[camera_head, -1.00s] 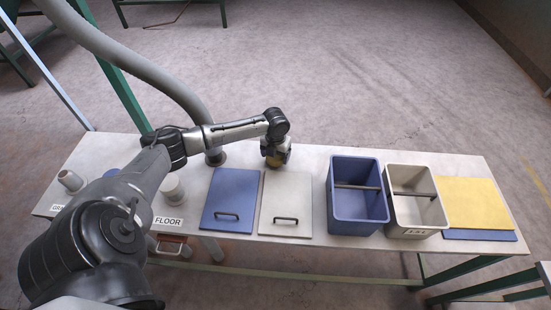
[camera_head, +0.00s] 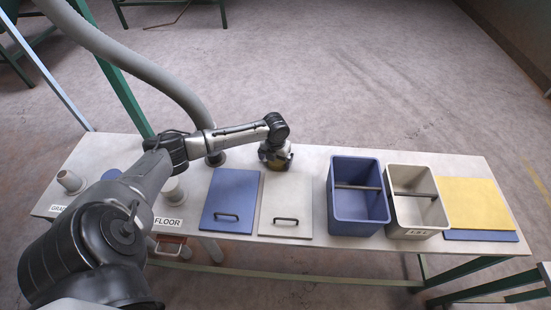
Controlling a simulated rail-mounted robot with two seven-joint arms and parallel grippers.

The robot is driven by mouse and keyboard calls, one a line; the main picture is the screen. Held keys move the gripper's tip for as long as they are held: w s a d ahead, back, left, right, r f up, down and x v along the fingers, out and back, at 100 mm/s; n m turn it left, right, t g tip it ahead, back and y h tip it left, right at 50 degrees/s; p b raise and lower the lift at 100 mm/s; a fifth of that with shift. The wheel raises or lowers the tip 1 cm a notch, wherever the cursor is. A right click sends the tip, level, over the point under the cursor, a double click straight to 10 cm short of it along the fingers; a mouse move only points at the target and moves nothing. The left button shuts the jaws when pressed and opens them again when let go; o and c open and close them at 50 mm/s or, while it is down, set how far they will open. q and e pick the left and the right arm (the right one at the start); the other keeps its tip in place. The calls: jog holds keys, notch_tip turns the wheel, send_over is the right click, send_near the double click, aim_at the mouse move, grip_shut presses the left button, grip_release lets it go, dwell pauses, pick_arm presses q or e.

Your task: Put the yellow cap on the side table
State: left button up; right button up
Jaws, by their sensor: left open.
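The yellow cap (camera_head: 279,165) shows only as a small dark-yellow patch under my left gripper (camera_head: 277,160), at the back edge of the white lid on the long table. The gripper hides most of it. My left gripper is open and points down over the cap; I cannot tell whether its fingers touch it. A pale surface with green legs (camera_head: 544,272), cut off at the right edge, may be the side table. My right gripper is not in view.
The long table (camera_head: 315,160) holds a blue lid (camera_head: 232,195), a white lid (camera_head: 287,215), a blue bin (camera_head: 358,208), a beige bin (camera_head: 416,230) and a yellow panel (camera_head: 475,203). A grey hose (camera_head: 150,70) drops to the table behind my arm.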

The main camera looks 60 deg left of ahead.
pick_arm(q)
notch_tip(320, 180, up, 12)
jog(key=p, duration=0.2)
jog(key=shift+r, duration=0.15)
dwell(0.6)
